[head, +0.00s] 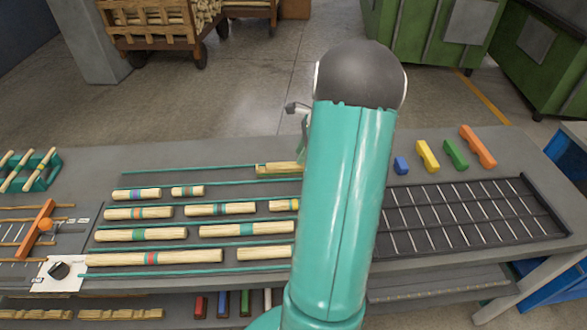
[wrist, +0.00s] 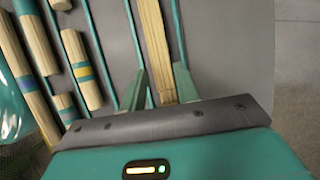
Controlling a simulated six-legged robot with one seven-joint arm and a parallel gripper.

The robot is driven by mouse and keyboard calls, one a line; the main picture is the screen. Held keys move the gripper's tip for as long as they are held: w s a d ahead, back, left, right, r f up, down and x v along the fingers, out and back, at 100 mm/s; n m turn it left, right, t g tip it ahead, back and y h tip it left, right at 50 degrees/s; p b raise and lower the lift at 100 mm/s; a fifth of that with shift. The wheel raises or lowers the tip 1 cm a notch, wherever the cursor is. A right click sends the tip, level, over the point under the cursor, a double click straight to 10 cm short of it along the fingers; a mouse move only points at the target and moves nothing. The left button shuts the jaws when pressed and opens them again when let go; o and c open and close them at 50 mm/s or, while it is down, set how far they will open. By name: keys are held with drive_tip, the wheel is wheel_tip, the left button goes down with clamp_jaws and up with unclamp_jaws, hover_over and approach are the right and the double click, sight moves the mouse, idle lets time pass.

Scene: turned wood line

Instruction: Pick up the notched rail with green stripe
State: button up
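A squared pale wooden rail (wrist: 153,45) runs between the two fingers of my gripper (wrist: 161,75) in the wrist view. The fingers stand on either side of it, apart, with narrow gaps visible. No green stripe shows on the visible part of this rail. In the head view a squared rail (head: 279,168) lies in the back row, its right end hidden behind my arm; I cannot make out a green stripe on it. A round dowel with a green band (head: 138,235) lies further left.
Several banded dowels (head: 153,257) lie in rows between thin teal dividers (head: 190,168). A black slotted rack (head: 470,215) and coloured blocks (head: 455,154) are right of my arm. Notched wooden pieces (head: 120,314) lie on the lower shelf. The bench behind the back row is bare.

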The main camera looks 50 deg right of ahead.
sight(294, 165)
drive_tip(key=x, duration=0.5)
drive_tip(key=shift+f, duration=0.1)
clamp_jaws()
drive_tip(key=shift+r, duration=0.2)
